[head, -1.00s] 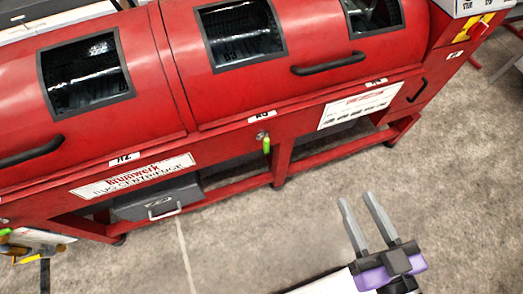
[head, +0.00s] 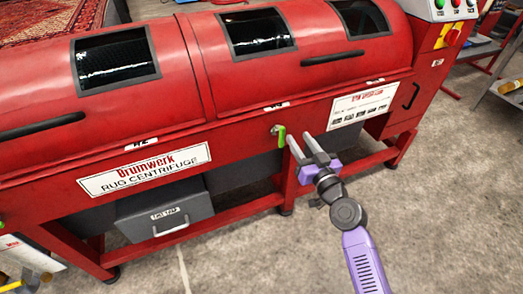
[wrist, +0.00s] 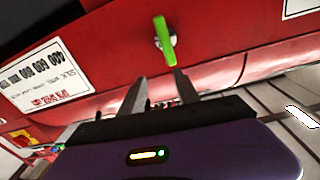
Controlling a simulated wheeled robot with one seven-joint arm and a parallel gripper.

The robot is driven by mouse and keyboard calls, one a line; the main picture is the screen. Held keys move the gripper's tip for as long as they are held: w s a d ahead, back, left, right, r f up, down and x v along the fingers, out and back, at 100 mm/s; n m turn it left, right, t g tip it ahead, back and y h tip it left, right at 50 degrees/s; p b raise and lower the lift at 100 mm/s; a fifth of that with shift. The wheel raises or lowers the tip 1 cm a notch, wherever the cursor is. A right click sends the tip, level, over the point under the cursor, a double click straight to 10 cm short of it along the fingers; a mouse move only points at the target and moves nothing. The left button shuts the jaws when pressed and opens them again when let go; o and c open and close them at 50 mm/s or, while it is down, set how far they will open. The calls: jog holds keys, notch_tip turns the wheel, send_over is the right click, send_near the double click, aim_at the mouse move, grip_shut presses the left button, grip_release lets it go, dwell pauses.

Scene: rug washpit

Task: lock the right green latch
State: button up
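The right green latch (head: 281,136) is a small bright green handle on a metal pivot on the red front of the rug centrifuge (head: 240,128), below the lid seam. In the head view it hangs downward, slightly tilted. In the wrist view the latch (wrist: 164,40) is ahead of my gripper, near the top middle. My gripper (head: 307,142) has its two grey fingers apart and empty, just right of the latch in the head view. In the wrist view the fingertips (wrist: 160,82) are below the latch, with a visible gap. Another green latch (head: 2,224) is partly cut off at the left edge.
The lids carry black handles (head: 333,58) and dark windows. A grey drawer box (head: 165,214) sits under the machine between red legs. A control panel with buttons (head: 452,8) is at the upper right. The concrete floor (head: 440,200) in front is clear.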

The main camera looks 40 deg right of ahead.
aim_at(283, 133)
jog(key=shift+n+y, duration=0.5)
jog(key=shift+n, duration=0.3)
jog(key=shift+w+f+p, duration=0.15)
jog(key=shift+w+f, duration=0.1)
jog(key=shift+w, duration=1.05)
jog(key=shift+w+f+p, duration=0.15)
jog(key=shift+w+f, duration=0.05)
jog(key=shift+w, duration=1.05)
jog(key=shift+w+f+p, duration=0.15)
jog(key=shift+w+f, duration=0.1)
jog(key=shift+w, duration=1.05)
grip_shut()
